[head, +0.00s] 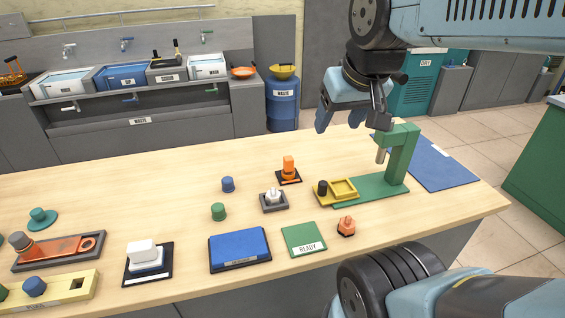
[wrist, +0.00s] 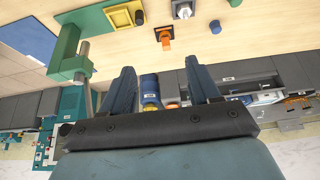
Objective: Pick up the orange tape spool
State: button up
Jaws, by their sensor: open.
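The upright orange piece (head: 288,166), which looks like the tape spool, stands on a small dark pad with a pale label towards the back of the table. It also shows in the wrist view (wrist: 163,35), above the gap between the fingers. My gripper (head: 350,116) is open and empty, raised above the table's back edge, to the right of and apart from the orange piece. Both fingers show in the wrist view (wrist: 161,66). A second, squat orange piece (head: 346,227) with a knob sits near the front edge.
A green stand (head: 397,160) with an overhanging arm is close below my gripper. A yellow fixture (head: 343,189) stands on its base. A grey jig (head: 273,204) with a white part, a green cylinder (head: 218,212) and a blue cylinder (head: 228,184) stand left of these.

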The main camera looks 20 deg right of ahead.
jog(key=w+f+g, duration=0.2)
jog(key=w+f, duration=0.2)
jog(key=w, duration=1)
jog(key=g, duration=0.2)
send_near(289, 158)
jog(key=f, duration=0.6)
jog(key=shift+w+a, duration=0.2)
jog(key=shift+w, duration=0.15)
jog(key=shift+w+d+f, duration=0.1)
jog(key=shift+w+f, duration=0.1)
jog(key=shift+f, duration=0.65)
jog(key=shift+w+d+f, duration=0.1)
jog(key=shift+w+f, duration=0.05)
jog(key=shift+f, duration=0.65)
jog(key=shift+w+f, duration=0.2)
jog(key=shift+f, duration=0.65)
jog(key=shift+c, duration=0.5)
grip_shut()
